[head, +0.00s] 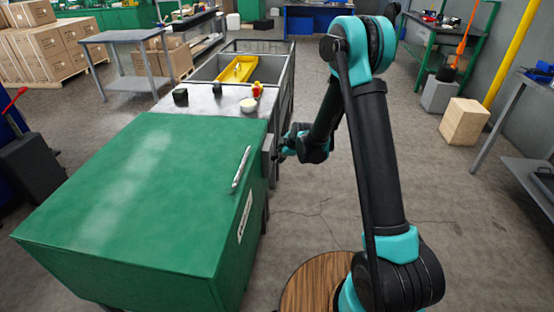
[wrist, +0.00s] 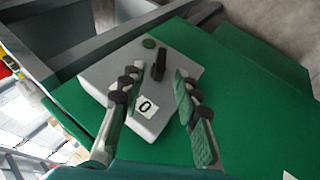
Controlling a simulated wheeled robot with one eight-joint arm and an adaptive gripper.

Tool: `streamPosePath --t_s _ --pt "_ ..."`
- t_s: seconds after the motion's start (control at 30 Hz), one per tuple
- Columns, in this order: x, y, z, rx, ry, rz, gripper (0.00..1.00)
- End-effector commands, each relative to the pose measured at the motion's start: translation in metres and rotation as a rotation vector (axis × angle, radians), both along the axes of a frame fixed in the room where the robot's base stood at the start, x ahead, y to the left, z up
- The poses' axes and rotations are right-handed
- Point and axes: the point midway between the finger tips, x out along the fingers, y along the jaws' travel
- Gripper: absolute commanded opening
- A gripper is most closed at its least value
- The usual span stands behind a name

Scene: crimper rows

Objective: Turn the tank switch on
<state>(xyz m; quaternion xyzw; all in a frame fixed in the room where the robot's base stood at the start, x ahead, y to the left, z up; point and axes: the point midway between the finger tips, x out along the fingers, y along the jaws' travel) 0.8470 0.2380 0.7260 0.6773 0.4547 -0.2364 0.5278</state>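The tank switch is a light grey box (wrist: 106,78) on a green surface in the wrist view. It bears a black knob (wrist: 160,64), a green round spot (wrist: 149,43) and a white label (wrist: 146,106) reading 0. The knob stands roughly upright in the picture, between the spot and the label; I cannot tell its setting for sure. My gripper (wrist: 160,76) is open, with one finger on each side of the knob and visible gaps. In the head view my gripper (head: 281,151) is beside the grey box (head: 267,151) on the green cabinet's right side.
The green cabinet (head: 130,190) fills the left foreground, with a silver handle (head: 241,168) on top. Behind it a grey worktop (head: 215,100) carries small items, and a tank (head: 210,68) holds a yellow tray (head: 238,69). The floor to the right is mostly free, with a wooden block (head: 465,122).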

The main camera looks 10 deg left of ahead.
Motion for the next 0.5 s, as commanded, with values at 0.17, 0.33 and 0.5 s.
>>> streamPosePath --t_s 0.17,0.33,0.5 --pt "0.012 0.01 -0.021 0.0 0.0 0.001 0.32" --pt "0.02 0.016 -0.034 0.0 0.0 0.0 0.32" --pt "0.023 0.018 -0.039 0.0 0.0 0.0 0.32"
